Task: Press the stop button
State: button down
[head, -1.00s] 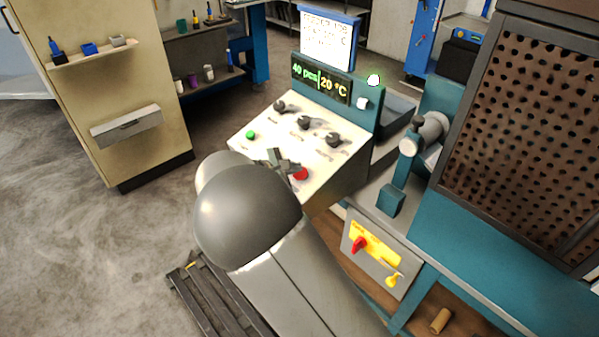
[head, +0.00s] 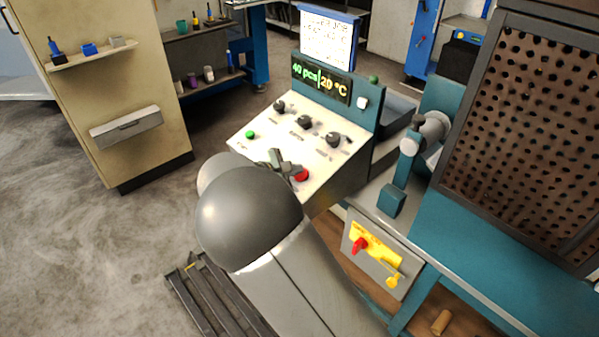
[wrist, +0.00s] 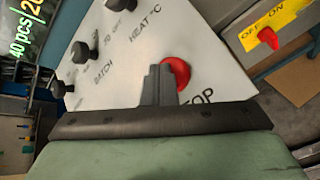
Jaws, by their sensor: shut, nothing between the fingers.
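The red stop button (head: 302,174) is at the lower right of the white control panel (head: 262,138). In the wrist view the button (wrist: 181,73) shows just beyond my fingers, above the letters "TOP". My gripper (head: 287,165) is shut and empty, and its fingertips are at the left edge of the button. In the wrist view the shut gripper (wrist: 158,75) overlaps the button's left side and hides part of it. The fingertips look very close to the button or on it; I cannot tell which.
Three black knobs, one of them here (head: 305,122), and a green button (head: 250,135) share the panel. A green lamp (head: 374,79) on top is dark. A switch box (head: 376,254) stands to the right.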

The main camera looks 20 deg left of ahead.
jog(key=shift+s+a+r+p, duration=0.15)
jog(key=shift+r+p, duration=0.15)
jog(key=shift+r, duration=0.15)
jog(key=shift+s+r+p, duration=0.1)
jog(key=shift+r+p, duration=0.15)
jog(key=shift+r, duration=0.2)
jog(key=r+p, duration=0.1)
jog(key=s+r+p, duration=0.1)
jog(key=r, duration=0.2)
jog(key=shift+s+a+r+p, duration=0.15)
jog(key=shift+a+r+p, duration=0.25)
dwell(0.6)
